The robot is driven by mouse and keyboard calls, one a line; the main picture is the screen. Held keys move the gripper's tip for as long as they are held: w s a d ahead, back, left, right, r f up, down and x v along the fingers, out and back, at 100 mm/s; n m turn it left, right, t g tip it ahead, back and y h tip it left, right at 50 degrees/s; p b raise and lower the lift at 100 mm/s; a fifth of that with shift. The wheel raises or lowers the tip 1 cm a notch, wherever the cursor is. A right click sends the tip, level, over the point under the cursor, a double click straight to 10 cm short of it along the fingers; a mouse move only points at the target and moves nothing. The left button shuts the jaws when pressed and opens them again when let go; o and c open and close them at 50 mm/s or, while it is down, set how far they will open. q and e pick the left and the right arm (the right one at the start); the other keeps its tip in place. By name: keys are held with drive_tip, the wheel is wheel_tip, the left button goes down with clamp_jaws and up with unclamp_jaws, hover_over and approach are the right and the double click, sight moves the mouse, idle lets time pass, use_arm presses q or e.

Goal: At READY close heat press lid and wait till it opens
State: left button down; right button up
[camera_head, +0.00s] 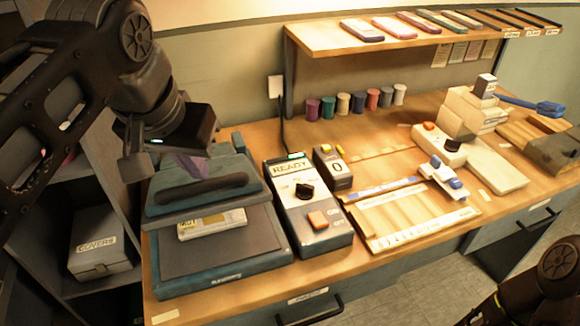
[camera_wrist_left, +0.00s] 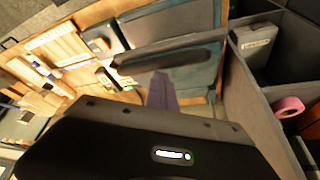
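The heat press (camera_head: 268,268) stands at the left front of the bench. Its lid (camera_head: 240,172), with a dark bar handle (camera_head: 205,190), is raised behind the lower plate, so the press is open. A small labelled piece (camera_head: 212,223) lies at the back of the plate. The control box (camera_head: 325,235) beside it shows READY on a green-lit display (camera_head: 292,167). My left gripper (camera_head: 192,166) is above the lid, close behind the handle. In the left wrist view its purple fingers (camera_wrist_left: 162,92) appear as one closed shape near the handle (camera_wrist_left: 160,60), holding nothing visible. My right gripper is out of view.
A small box reading 0 (camera_head: 333,168) stands behind the control box. A wooden frame (camera_head: 410,215) lies to the right. Several thread spools (camera_head: 357,103) line the back under a shelf (camera_head: 330,38). A COVERS box (camera_head: 100,240) sits in the left cubby.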

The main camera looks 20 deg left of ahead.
sight(202, 190)
use_arm(q)
drive_tip(key=shift+s+d, duration=0.1)
drive_tip(key=shift+d, duration=0.05)
drive_tip(key=shift+s+d+f+b, duration=0.25)
drive_tip(key=shift+f+b, duration=0.15)
drive_tip(key=shift+f, duration=0.15)
drive_tip(key=shift+s+d+f+b, duration=0.1)
drive_tip(key=shift+s+f+b, duration=0.1)
drive_tip(key=shift+f+b, duration=0.25)
drive_tip(key=shift+s+d+f+b, duration=0.25)
drive_tip(key=shift+f+b, duration=0.1)
drive_tip(key=shift+f, duration=0.25)
drive_tip(key=shift+s+d+f+b, duration=0.2)
drive_tip(key=shift+f+b, duration=0.25)
drive_tip(key=shift+f, duration=0.15)
drive_tip(key=shift+s+d+f+b, duration=0.1)
drive_tip(key=shift+s+f+b, duration=0.05)
drive_tip(key=shift+f+b, duration=0.4)
drive_tip(key=shift+s+d+f+b, duration=0.1)
drive_tip(key=shift+s+f+b, duration=0.1)
drive_tip(key=shift+f+b, duration=0.3)
drive_tip(key=shift+f, duration=0.25)
drive_tip(key=s+d+r+p, duration=0.3)
drive_tip(key=s+r+p, duration=0.2)
drive_tip(key=p, duration=0.3)
drive_tip(key=shift+d, duration=0.35)
